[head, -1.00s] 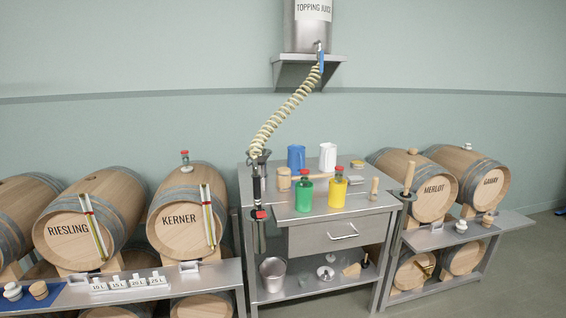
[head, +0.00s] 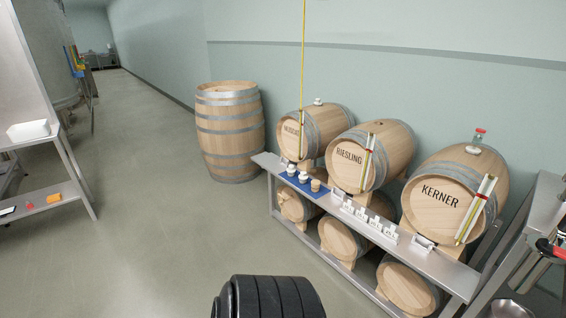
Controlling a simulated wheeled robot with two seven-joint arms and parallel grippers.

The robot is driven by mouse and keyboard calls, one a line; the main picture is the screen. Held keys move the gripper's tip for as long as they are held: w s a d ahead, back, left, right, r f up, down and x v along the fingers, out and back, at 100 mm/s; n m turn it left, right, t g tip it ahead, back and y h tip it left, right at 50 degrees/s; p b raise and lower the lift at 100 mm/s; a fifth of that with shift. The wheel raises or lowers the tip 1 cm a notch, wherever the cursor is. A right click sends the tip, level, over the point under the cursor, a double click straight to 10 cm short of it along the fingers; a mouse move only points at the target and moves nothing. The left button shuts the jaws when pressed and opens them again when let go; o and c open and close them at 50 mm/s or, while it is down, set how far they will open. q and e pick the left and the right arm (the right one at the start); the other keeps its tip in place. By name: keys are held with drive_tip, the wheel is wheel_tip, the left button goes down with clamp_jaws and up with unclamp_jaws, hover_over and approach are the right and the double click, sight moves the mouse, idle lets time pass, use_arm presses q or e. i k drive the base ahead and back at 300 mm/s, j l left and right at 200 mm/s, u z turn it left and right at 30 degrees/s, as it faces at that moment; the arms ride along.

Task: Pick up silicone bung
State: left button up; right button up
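White stoppers that look like silicone bungs (head: 291,168) stand on a blue mat (head: 284,178) at the left end of the shelf in front of the barrels. A tan, cork-like bung (head: 315,185) stands beside them at the mat's right side. Another white bung (head: 318,101) sits on top of the leftmost lying barrel. Neither of my grippers shows in the head view.
A metal shelf (head: 455,278) runs along the lying barrels, with the Riesling barrel (head: 349,165) and Kerner barrel (head: 438,204) above. Small white number blocks (head: 368,219) stand on it. An upright barrel (head: 229,140) stands behind. The floor at left is open.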

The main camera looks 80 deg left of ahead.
sight(303, 178)
drive_tip(key=u, duration=2.4)
